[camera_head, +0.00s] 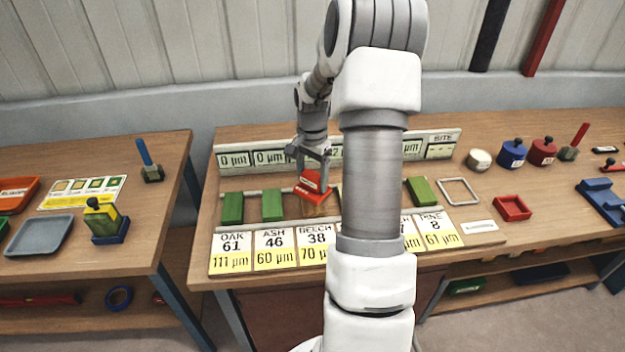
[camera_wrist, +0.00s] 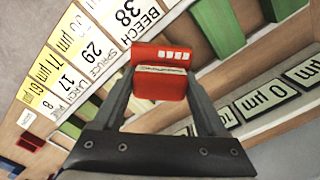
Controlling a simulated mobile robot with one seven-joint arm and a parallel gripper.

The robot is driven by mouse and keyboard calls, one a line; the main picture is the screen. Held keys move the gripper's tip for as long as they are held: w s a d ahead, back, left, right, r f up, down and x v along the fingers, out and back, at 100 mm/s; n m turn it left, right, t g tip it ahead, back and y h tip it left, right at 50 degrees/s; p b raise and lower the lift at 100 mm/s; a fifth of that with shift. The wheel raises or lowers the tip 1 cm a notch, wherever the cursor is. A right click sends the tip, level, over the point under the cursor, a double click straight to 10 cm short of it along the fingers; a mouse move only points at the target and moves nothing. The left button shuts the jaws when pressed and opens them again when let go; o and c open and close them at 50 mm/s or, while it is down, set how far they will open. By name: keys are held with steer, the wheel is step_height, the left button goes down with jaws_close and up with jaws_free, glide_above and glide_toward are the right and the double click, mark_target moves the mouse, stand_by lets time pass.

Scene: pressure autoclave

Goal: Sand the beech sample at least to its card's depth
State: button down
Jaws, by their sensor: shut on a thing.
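My gripper (camera_head: 312,168) is shut on a red sanding block (camera_head: 311,186) with a pale label. The block also shows between the fingers in the wrist view (camera_wrist: 160,82). It is over the beech sample (camera_head: 318,210), a brown piece in the row behind the cards; I cannot tell whether they touch. The block hides much of the sample. The beech card (camera_head: 315,238) reads BEECH, 38 and 70 µm, and shows in the wrist view too (camera_wrist: 128,20). The readout behind the beech place is partly hidden by my arm.
Green samples stand at the oak (camera_head: 232,207) and ash (camera_head: 272,204) places, with readouts of 0 µm (camera_head: 233,159) behind. Another green sample (camera_head: 420,191) is right of my arm. Blue (camera_head: 512,155) and red (camera_head: 542,152) knobbed pots and an empty red tray (camera_head: 513,208) stand farther right.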

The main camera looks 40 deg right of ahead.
steer(key=shift+r+p, duration=0.9)
steer(key=shift+r, duration=0.8)
